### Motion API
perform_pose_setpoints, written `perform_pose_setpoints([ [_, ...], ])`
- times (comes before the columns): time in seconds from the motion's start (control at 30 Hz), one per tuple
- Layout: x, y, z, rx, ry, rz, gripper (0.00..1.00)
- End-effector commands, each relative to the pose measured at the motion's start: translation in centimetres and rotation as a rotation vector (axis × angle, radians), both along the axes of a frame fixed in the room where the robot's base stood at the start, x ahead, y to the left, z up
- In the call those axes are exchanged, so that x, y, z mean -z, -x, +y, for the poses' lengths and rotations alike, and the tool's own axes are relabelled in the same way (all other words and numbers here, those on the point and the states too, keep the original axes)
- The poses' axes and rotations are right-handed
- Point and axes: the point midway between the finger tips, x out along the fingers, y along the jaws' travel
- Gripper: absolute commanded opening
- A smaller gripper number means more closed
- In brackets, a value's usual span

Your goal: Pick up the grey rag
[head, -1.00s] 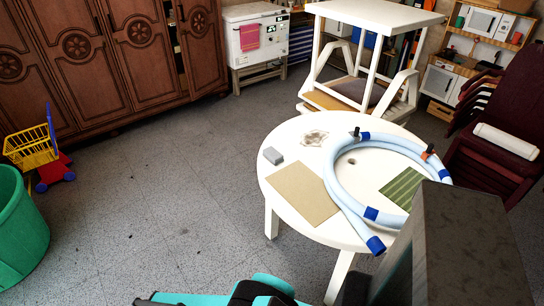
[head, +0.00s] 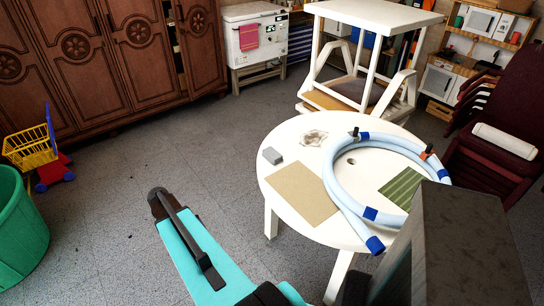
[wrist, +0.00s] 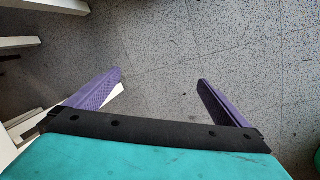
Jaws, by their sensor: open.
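A flat, crumpled pale grey patch (head: 313,138) lies on the round white table (head: 290,225), near its far left edge; it looks like the rag, though its material is hard to tell. My gripper (wrist: 160,77) shows two purple fingers spread wide, with only floor between them in the wrist view. It is open and empty. In the head view my teal arm end is low in front, left of the table, well apart from the patch. The fingers cannot be made out there.
The table also carries a small grey block (head: 272,156), a beige sheet (head: 303,193), a pale blue hose (head: 340,190) and a green striped cloth (head: 401,186). A green bin (head: 20,235) and toy cart (head: 35,150) are left. Floor between is clear.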

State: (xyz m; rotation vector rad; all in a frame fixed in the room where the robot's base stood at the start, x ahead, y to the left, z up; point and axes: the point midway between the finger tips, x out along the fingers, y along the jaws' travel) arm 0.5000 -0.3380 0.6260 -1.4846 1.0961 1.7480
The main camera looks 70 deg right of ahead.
Motion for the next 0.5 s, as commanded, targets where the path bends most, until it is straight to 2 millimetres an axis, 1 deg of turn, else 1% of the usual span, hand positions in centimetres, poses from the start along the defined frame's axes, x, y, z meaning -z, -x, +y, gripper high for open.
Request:
perform_pose_setpoints([
  [0.03,-1.1,-0.4,-2.7,0.054,0.024,-0.015,1.00],
  [0.07,-1.8,-0.3,-4.1,0.087,0.038,-0.022,1.00],
  [0.1,-2.7,-0.3,-6.0,0.128,0.056,-0.033,1.00],
  [0.17,-4.1,-0.2,-8.8,0.193,0.083,-0.049,1.00],
  [0.2,-5.0,0.1,-10.6,0.235,0.101,-0.057,1.00],
  [0.27,-6.5,0.5,-13.4,0.299,0.130,-0.072,1.00],
  [0.3,-7.6,0.9,-15.3,0.342,0.148,-0.081,1.00],
  [0.37,-9.1,1.6,-18.0,0.407,0.176,-0.095,1.00],
  [0.4,-10.3,2.3,-19.9,0.451,0.196,-0.103,1.00],
  [0.47,-12.0,3.3,-22.6,0.516,0.225,-0.117,1.00],
  [0.5,-13.1,4.0,-24.4,0.560,0.244,-0.125,1.00],
])
